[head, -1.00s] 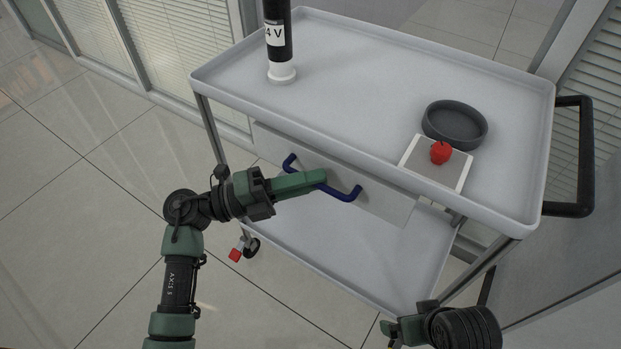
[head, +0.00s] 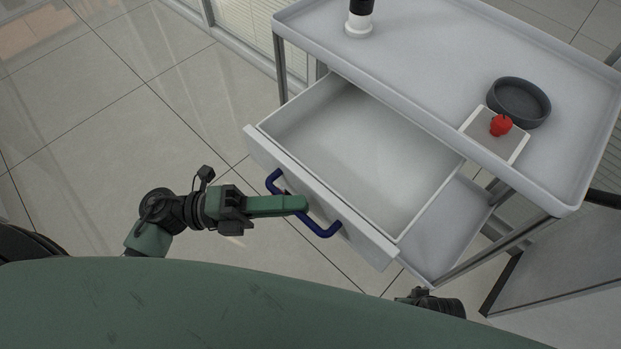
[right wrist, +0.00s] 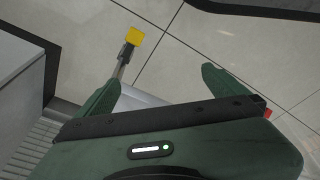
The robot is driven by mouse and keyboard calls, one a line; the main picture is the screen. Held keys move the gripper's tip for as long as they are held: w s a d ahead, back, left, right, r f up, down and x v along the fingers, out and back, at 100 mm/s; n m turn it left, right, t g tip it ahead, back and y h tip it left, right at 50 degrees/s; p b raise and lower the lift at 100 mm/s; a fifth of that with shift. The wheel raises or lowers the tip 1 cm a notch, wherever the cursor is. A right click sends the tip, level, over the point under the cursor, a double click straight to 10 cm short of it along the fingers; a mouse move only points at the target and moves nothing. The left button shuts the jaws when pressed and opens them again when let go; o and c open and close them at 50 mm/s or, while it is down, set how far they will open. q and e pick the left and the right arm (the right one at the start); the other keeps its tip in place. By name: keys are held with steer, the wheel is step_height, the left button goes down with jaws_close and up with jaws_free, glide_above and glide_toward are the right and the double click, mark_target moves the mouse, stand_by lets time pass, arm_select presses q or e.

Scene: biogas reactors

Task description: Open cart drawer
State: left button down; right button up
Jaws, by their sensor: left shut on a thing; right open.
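The cart (head: 560,185) is light grey, and its drawer (head: 350,160) is pulled well out from under the top tray. The drawer looks empty inside. A dark blue handle (head: 325,231) is on the drawer front. My left gripper (head: 303,205) is shut on the handle's middle, which its fingers partly hide. My right gripper (head: 402,298) is low near the cart's lower right side in the head view. In the right wrist view its two green fingers (right wrist: 160,90) are apart, with nothing held between them.
On the cart top stand a dark bowl (head: 522,104), a red object (head: 501,125) on a small square plate (head: 512,147), and a black and white cylinder (head: 360,20). A lower shelf (head: 440,232) lies below. Tiled floor (head: 90,120) at left is clear.

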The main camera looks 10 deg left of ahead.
arm_select(q)
steer(key=shift+s+a, duration=0.4)
steer(key=shift+s, duration=0.3)
steer(key=shift+s+a, duration=0.4)
steer(key=shift+s, duration=0.3)
arm_select(e)
steer(key=shift+s+f, duration=0.2)
steer(key=shift+f, duration=0.3)
arm_select(q)
steer(key=c, duration=1.7)
jaws_free()
